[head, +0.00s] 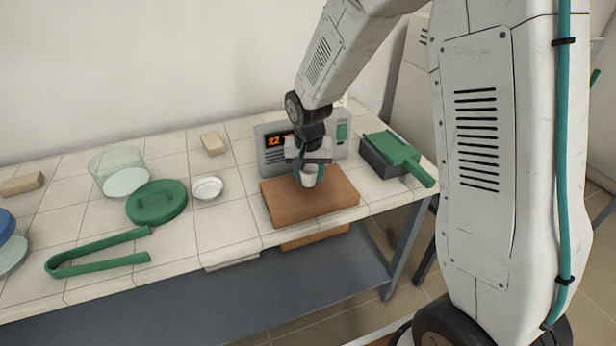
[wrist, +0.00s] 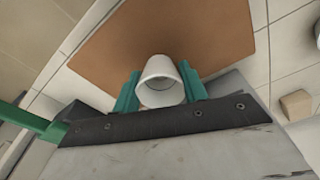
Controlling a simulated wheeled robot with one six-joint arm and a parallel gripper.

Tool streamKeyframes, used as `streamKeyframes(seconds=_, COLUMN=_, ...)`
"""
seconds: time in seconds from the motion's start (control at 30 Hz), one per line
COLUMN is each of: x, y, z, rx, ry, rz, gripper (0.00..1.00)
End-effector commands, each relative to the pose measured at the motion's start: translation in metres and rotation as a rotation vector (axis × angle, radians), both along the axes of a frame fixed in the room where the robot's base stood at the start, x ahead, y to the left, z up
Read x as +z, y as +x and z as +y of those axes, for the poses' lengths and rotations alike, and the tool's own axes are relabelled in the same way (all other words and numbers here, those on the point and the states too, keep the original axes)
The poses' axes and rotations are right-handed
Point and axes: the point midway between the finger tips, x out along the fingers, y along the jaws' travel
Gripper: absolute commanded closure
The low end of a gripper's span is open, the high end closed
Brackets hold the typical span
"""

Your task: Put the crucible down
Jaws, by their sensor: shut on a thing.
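A small white crucible (head: 309,177) is upright between the teal fingers of my gripper (head: 308,168). In the wrist view my gripper (wrist: 163,90) is shut on the crucible (wrist: 160,78), with one finger on each side. Below it is a brown-orange board (head: 285,208) on the white tiled bench; it also shows in the wrist view (wrist: 205,35). The crucible is over the board, near its far right part. I cannot tell whether its base touches the board.
A grey device with an orange display (head: 273,142) stands right behind the board. A dark box with a green lid (head: 390,150) is to the right.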

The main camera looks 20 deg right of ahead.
Motion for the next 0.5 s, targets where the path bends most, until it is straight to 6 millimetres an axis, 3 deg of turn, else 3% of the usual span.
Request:
streamKeyframes(seconds=0.1, x=-0.0128, y=-0.0001, z=0.0000, rx=-0.001, ry=0.000, rz=0.000, gripper=0.81)
streamKeyframes(seconds=0.47, x=-0.0165, y=0.0000, z=0.0001, rx=-0.001, ry=0.000, rz=0.000, gripper=0.81)
streamKeyframes(seconds=0.5, x=-0.0159, y=0.0002, z=0.0001, rx=-0.001, ry=0.000, rz=-0.001, gripper=0.46)
